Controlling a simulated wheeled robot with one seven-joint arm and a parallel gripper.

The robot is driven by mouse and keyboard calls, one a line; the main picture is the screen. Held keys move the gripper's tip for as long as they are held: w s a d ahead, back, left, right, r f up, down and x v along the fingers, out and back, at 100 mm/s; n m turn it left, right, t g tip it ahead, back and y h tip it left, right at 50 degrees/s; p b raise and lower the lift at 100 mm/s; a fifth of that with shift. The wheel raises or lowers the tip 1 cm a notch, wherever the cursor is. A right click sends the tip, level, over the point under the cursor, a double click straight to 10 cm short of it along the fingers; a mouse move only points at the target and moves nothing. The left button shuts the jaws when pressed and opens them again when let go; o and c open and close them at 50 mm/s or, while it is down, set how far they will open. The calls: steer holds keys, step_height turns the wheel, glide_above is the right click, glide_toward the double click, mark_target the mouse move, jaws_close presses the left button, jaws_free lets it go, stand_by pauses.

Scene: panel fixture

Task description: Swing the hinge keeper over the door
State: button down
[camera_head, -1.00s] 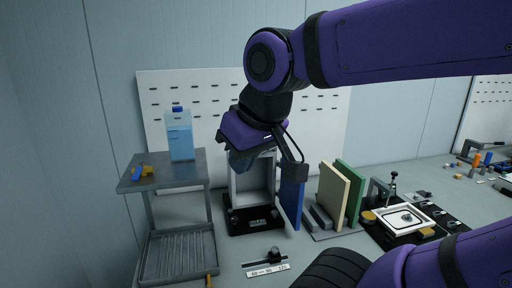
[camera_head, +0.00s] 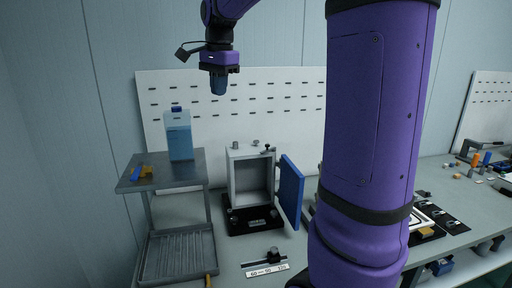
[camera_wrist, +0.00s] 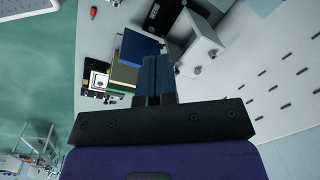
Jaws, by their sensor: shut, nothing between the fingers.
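The grey box frame (camera_head: 232,180) stands on a black base with its front open. Its blue door (camera_head: 290,190) is swung open on the right side, apart from the front opening. A small dark piece with a knob (camera_head: 267,149) sits at the box's top right corner; it looks like the hinge keeper and lies clear of the door. My gripper (camera_head: 219,90) is shut and empty, pointing down high above the box and a little to its left. In the wrist view, the shut fingers (camera_wrist: 160,62) show in front of the blue door (camera_wrist: 138,46) and white box (camera_wrist: 196,42).
A grey shelf (camera_head: 134,187) with a blue-filled bottle (camera_head: 179,135) stands at left. A white pegboard (camera_head: 290,110) is behind the box. My own arm blocks much of the right bench. A labelled slider (camera_head: 266,264) lies in front.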

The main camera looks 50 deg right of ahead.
steer(key=w+d+f+m+g, duration=0.2)
steer(key=w+d+f+m, duration=0.3)
steer(key=w+d+m, duration=0.4)
steer(key=w+d+f+m+g, duration=0.2)
steer(key=w+d+f+m, duration=0.45)
steer(key=d, duration=0.45)
steer(key=m+g, duration=0.2)
steer(key=m, duration=0.3)
glide_toward(256, 154)
steer(key=w+r, duration=0.3)
steer(key=r, duration=0.1)
steer(key=shift+w+d, duration=0.15)
steer(key=shift+w, duration=0.05)
steer(key=x, duration=1)
steer(key=shift+w+f, duration=0.1)
steer(key=shift+f, duration=0.1)
steer(key=shift+s+a+r, duration=0.1)
steer(key=shift+s+a, duration=0.05)
steer(key=shift+s, duration=0.45)
steer(key=shift+s+a+r, duration=0.1)
steer(key=shift+s, duration=1.2)
